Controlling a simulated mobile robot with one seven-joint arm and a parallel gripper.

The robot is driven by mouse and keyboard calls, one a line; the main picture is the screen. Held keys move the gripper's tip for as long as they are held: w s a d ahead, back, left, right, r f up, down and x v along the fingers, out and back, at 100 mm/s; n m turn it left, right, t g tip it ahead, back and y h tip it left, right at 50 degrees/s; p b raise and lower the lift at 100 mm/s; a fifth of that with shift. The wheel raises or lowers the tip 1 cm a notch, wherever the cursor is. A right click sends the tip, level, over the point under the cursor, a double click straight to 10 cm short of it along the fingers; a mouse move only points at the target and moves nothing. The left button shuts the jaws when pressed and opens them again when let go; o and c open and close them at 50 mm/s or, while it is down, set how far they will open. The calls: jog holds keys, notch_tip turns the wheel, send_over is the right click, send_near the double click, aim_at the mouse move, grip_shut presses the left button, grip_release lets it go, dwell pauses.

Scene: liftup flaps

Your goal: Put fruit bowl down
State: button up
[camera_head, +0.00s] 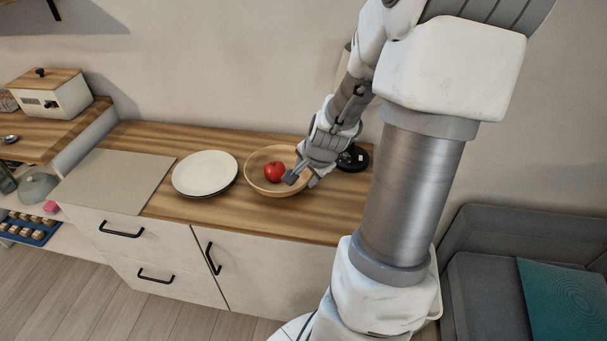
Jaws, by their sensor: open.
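The fruit bowl (256,186) is a round wooden bowl on the wooden countertop, right of a white plate. A red apple (274,171) lies inside it. My gripper (301,181) is at the bowl's right side, with one finger over the inside and the other near the outer right rim. The jaws are open around or close to the rim. Whether they touch it is not clear. The bowl's right side is partly hidden by my gripper.
White plates (204,173) sit close left of the bowl. A grey board (117,181) lies farther left. A dark round object (353,158) stands behind my gripper. The countertop (314,217) is clear in front and to the right. Drawers with black handles are below.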

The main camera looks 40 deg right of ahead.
jog(key=shift+s+a+r, duration=0.1)
jog(key=shift+s+r, duration=0.25)
jog(key=shift+r, duration=0.25)
